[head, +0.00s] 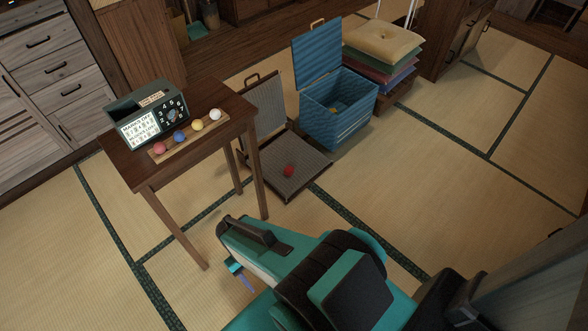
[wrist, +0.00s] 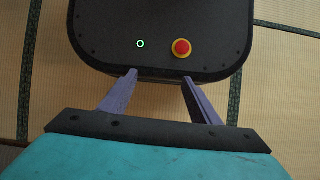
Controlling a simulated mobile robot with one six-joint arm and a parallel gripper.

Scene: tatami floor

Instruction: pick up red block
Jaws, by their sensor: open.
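A small red object (head: 289,170), seemingly the red block, rests on the seat of a legless floor chair (head: 306,182) in the head view. It is too small for me to tell its exact shape. My gripper (head: 240,274) is low in the head view, partly hidden behind my arm and well apart from the red object. In the wrist view my gripper (wrist: 159,77) has its two purple fingers spread, with nothing between them. The red object is not in the wrist view.
A wooden table (head: 220,136) at left holds a display box (head: 150,118) and a tray (head: 190,139) of coloured balls. A blue lidded basket (head: 340,115) and stacked cushions (head: 383,45) stand behind the chair. Tatami floor (head: 440,180) is clear at right.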

